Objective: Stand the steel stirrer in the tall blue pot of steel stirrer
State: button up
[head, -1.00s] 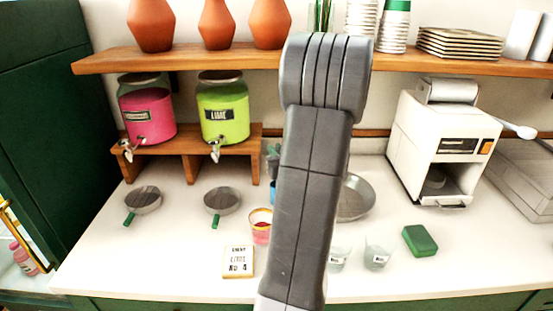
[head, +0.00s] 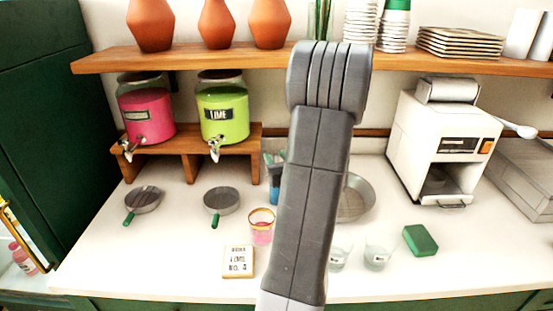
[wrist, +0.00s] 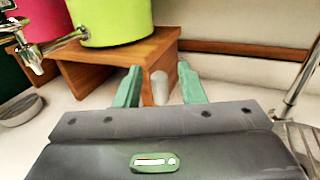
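The tall blue pot (head: 274,190) stands on the counter right of the wooden dispenser stand, partly hidden behind my arm. My gripper (wrist: 160,85) shows two green fingers apart in the wrist view. A pale grey, round-ended upright piece (wrist: 159,88) shows between them, with a gap on each side. It may be the steel stirrer, but I cannot tell for sure. In the head view my gripper (head: 273,155) is just above the pot, mostly covered by my arm. The pot is not recognisable in the wrist view.
The wooden stand (head: 190,145) carries the pink dispenser (head: 146,115) and the lime dispenser (head: 222,112). Two small pans (head: 222,200), a gold-rimmed glass (head: 262,228), a sign card (head: 238,261), a round metal pan (head: 355,198), clear cups (head: 377,254) and a green sponge (head: 420,240) lie around.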

jog(key=shift+r, duration=0.1)
jog(key=shift+r, duration=0.15)
jog(key=b+v, duration=0.3)
jog(key=v, duration=0.9)
jog(key=p+x, duration=0.1)
jog(key=x, duration=0.3)
jog(key=p+x, duration=0.1)
jog(key=x, duration=0.3)
jog(key=p+x, duration=0.1)
jog(key=x, duration=0.3)
jog(key=shift+w+a+f, duration=0.1)
jog(key=shift+f, duration=0.2)
jog(key=shift+r+p, duration=0.35)
jog(key=shift+p, duration=0.05)
jog(key=shift+r+b, duration=0.3)
jog(key=shift+r, duration=0.15)
